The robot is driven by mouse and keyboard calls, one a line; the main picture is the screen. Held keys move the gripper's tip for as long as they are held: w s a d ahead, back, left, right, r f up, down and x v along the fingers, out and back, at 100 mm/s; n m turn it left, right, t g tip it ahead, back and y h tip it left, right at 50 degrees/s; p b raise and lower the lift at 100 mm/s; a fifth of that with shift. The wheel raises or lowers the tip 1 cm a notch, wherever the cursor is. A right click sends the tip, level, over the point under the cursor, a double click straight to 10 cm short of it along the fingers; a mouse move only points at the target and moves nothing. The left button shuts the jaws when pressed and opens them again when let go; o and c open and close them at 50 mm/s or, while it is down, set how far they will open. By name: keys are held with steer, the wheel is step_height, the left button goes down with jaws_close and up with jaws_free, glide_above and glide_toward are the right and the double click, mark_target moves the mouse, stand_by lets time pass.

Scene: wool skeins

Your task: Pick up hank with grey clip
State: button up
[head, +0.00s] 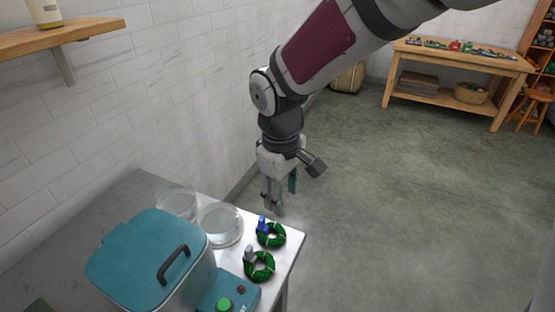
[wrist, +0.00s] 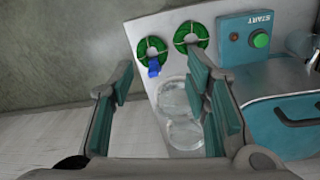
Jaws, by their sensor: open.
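In the wrist view this hank (wrist: 203,33) is at the top, right of the other one. A second green hank (head: 276,241) with a blue clip (head: 262,224) lies just behind it; in the wrist view this hank (wrist: 143,52) is left of centre. My gripper (head: 275,207) is open and empty, pointing down above the table's back right edge. In the wrist view its fingers (wrist: 162,82) are spread apart.
A teal-lidded container (head: 130,255) and a teal START box (head: 222,291) with a green button stand left of the hanks. Two clear round dishes (head: 220,238) lie behind them. A white brick wall runs along the left; open floor lies right.

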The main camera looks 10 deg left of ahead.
steer(key=s+a+f+n+g, duration=0.1)
steer(key=a+f+n, duration=0.1)
steer(key=a+f, duration=0.5)
steer(key=p, duration=0.1)
glide_above(250, 249)
steer(key=shift+n, duration=0.3)
step_height(250, 249, down, 7)
steer(key=shift+a+r, duration=0.1)
steer(key=shift+f+p, duration=0.85)
steer(key=shift+f, duration=2.35)
jaws_close()
